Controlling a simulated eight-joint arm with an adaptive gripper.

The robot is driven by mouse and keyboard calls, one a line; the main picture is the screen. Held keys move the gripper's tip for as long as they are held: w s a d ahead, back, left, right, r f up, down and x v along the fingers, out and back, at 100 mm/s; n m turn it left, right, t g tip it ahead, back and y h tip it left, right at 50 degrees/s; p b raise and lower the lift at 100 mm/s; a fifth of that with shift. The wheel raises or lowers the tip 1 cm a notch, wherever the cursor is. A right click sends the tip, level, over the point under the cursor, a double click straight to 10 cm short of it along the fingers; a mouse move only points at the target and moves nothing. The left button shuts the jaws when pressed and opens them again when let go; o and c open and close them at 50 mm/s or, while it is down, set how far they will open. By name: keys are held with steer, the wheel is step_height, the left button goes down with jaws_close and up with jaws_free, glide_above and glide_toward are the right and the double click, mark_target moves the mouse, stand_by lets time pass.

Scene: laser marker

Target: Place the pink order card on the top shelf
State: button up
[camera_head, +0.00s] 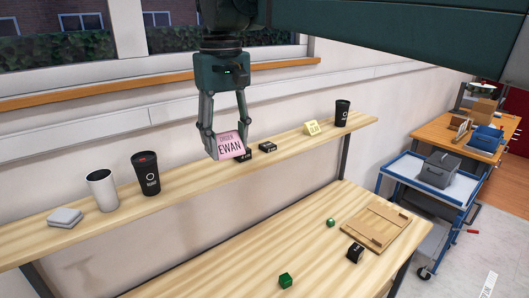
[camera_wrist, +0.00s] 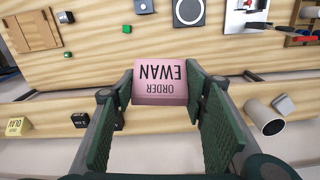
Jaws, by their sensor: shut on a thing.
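The pink order card (camera_head: 231,146) reads "ORDER EWAN". My gripper (camera_head: 225,140) is shut on it, with one finger on each side. In the head view the card hangs in front of the middle of the top shelf (camera_head: 205,180); whether it touches the shelf I cannot tell. In the wrist view the card (camera_wrist: 160,82) appears upside down between the two green finger pads of my gripper (camera_wrist: 160,90). The shelf (camera_wrist: 48,112) runs behind it.
On the shelf stand a white cup (camera_head: 102,190), a black cup (camera_head: 146,174), grey coasters (camera_head: 65,217), small black boxes (camera_head: 267,147), a yellow card (camera_head: 311,128) and another black cup (camera_head: 342,113). Below, the workbench (camera_head: 235,262) holds a wooden board (camera_head: 376,223) and small cubes (camera_head: 285,281).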

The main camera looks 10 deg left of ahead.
steer(key=shift+w+a+r+p, duration=0.35)
steer(key=shift+w+a+p, duration=0.2)
steer(key=shift+w, duration=0.2)
steer(key=w+a+n+p, duration=0.1)
steer(key=w+a+p, duration=0.8)
steer(key=w+p, duration=0.5)
steer(key=b, duration=0.1)
glide_above(212, 168)
step_height(212, 168, down, 5)
steer(key=shift+f, duration=0.45)
steer(key=shift+f, duration=0.1)
steer(key=shift+f, duration=2.8)
steer(key=shift+f+p, duration=0.4)
steer(key=shift+f, duration=1.7)
steer(key=shift+f, duration=0.15)
